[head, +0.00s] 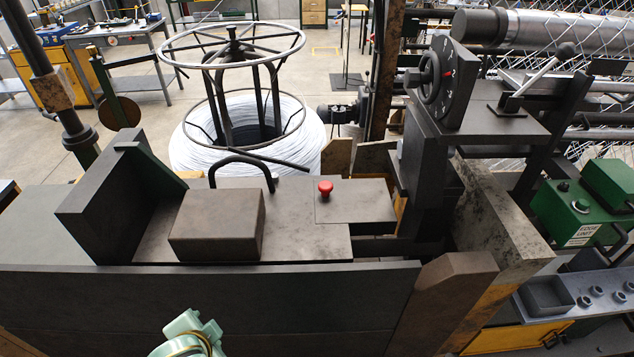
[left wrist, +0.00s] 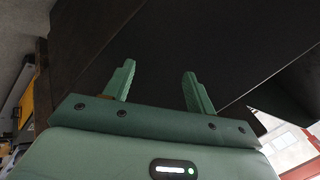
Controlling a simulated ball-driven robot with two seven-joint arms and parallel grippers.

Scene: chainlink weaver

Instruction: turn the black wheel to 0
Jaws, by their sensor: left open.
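The black wheel (head: 430,80) stands on edge at the upper right in the head view, in front of a dark dial plate (head: 459,92) with small pale marks. A small red mark shows at the wheel's right side; the dial's figures are too small to read. My left gripper (left wrist: 159,70) shows in the left wrist view, its two green fingers apart with nothing between them. A dark flat surface (left wrist: 220,40) fills the view beyond the fingers. The wheel is not seen in that view. My right gripper is not in view.
A grey block (head: 217,225) and a red mushroom button (head: 325,188) sit on the machine bed before me. A lever (head: 540,75) stands right of the dial. A wire coil (head: 190,145) stands behind the bed, and a green box (head: 565,212) is at the right.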

